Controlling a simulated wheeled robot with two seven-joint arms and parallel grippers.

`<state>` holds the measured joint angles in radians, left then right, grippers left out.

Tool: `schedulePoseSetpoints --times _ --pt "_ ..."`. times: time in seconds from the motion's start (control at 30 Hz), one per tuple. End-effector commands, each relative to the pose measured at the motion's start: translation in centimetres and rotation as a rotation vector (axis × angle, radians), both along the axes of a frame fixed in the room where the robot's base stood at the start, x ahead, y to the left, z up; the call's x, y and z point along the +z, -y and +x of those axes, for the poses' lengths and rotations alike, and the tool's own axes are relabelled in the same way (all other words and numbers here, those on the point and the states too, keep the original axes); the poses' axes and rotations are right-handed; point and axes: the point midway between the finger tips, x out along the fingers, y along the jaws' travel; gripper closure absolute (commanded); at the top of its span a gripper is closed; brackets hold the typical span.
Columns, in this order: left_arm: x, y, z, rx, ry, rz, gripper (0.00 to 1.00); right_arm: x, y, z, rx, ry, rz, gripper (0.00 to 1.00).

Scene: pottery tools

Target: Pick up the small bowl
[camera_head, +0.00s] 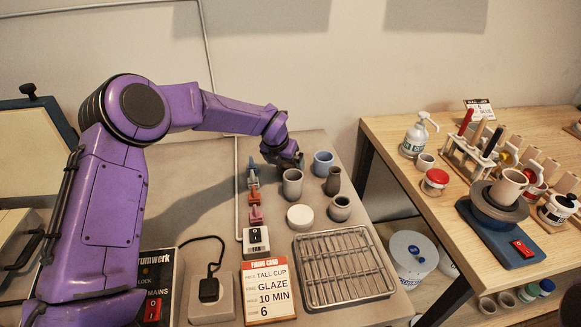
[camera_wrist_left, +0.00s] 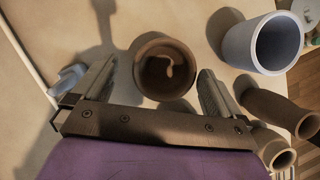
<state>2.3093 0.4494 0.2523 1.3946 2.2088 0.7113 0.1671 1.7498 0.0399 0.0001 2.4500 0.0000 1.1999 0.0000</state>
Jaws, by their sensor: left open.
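A small brown round bowl (camera_wrist_left: 143,72), seen from above, lies between the fingers of my left gripper in the left wrist view. Its mouth faces the camera, and a pale curved mark shows inside. My left gripper (camera_head: 288,162) is open at the back of the grey table, with one finger on each side of the bowl. I cannot tell whether the fingers touch it. My right gripper is not in view.
Close to the right stand a blue cup (camera_head: 323,164) and a dark brown vase (camera_head: 333,182). A grey cup (camera_head: 292,187), a round pot (camera_head: 340,209) and a white disc (camera_head: 300,217) are nearer. Colored clips (camera_head: 255,198) stand left; a wire rack tray (camera_head: 343,268) lies in front.

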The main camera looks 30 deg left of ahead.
Motion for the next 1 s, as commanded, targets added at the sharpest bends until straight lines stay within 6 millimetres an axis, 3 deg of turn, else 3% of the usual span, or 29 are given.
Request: schedulePoseSetpoints --times 0.17,0.37,0.57,0.87,1.0 --pt "-2.0 0.2 1.0 -0.005 0.0 0.001 0.0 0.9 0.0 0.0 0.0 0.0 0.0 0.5" --pt "-2.2 0.1 1.1 -0.004 0.001 -0.001 0.0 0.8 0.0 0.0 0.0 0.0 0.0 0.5" --pt "-2.2 0.2 1.1 -0.004 0.001 0.0 0.55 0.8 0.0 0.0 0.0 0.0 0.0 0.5" --pt "-2.0 0.3 1.2 -0.006 0.002 -0.001 0.56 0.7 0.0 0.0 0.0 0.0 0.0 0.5" --pt "-0.8 0.3 1.2 -0.004 0.004 -0.002 0.56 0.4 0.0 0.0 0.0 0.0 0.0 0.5"
